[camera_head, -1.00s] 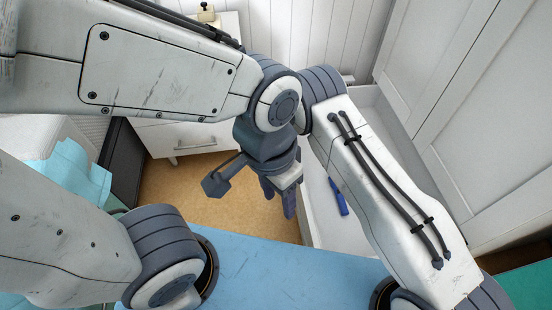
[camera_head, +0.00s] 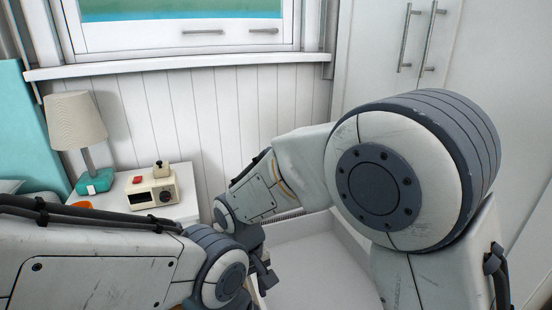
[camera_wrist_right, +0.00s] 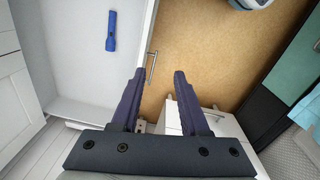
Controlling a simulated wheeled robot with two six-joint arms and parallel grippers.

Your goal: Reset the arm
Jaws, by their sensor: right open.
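My right gripper (camera_head: 264,275) is partly visible low in the middle of the head view, beside the wrist joints. In the right wrist view, its two dark fingers (camera_wrist_right: 160,73) are spread apart with nothing between them. They point over the tan floor, next to a white open-topped bin or drawer (camera_wrist_right: 65,75). A blue flashlight (camera_wrist_right: 110,31) lies inside that bin, apart from the fingers. My left gripper does not show.
A window sill (camera_head: 180,64) runs along the back wall. Tall white cabinet doors (camera_head: 385,50) stand at right. The bin (camera_head: 310,265) shows bare floor inside.

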